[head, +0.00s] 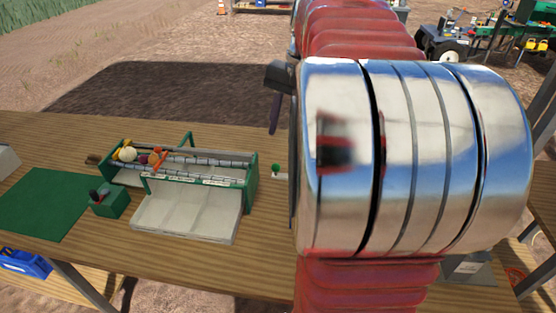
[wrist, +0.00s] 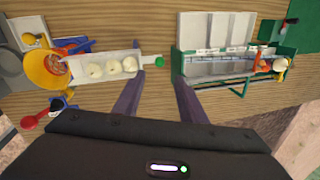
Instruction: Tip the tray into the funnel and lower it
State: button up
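The tray (wrist: 112,66) is a long white trough holding three pale onions (wrist: 129,66) in the wrist view. It lies level as far as I can tell, with a green knob (wrist: 159,62) on a short handle at its right end. The orange-yellow funnel (wrist: 39,76) stands at the tray's left end. My gripper (wrist: 156,82) is open and empty, its two dark fingers apart, with the knob just beyond the gap between the tips. In the head view the knob (head: 276,168) shows beside my arm, which hides the tray and funnel.
The green-framed elevator (head: 252,185) with white bins (head: 188,212) stands on the wooden table, with vegetables at its far left. A green control box (head: 110,201) and green mat (head: 42,204) lie left. Blue, red and yellow items surround the funnel. Table between tray and elevator is narrow.

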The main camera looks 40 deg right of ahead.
aim_at(276, 164)
jog(key=f, duration=0.3)
jog(key=w+f, duration=0.1)
jog(key=f, duration=0.3)
jog(key=w+a+f, duration=0.1)
jog(key=f, duration=0.3)
jog(key=shift+c, duration=0.4)
grip_shut()
jog(key=shift+r, duration=0.1)
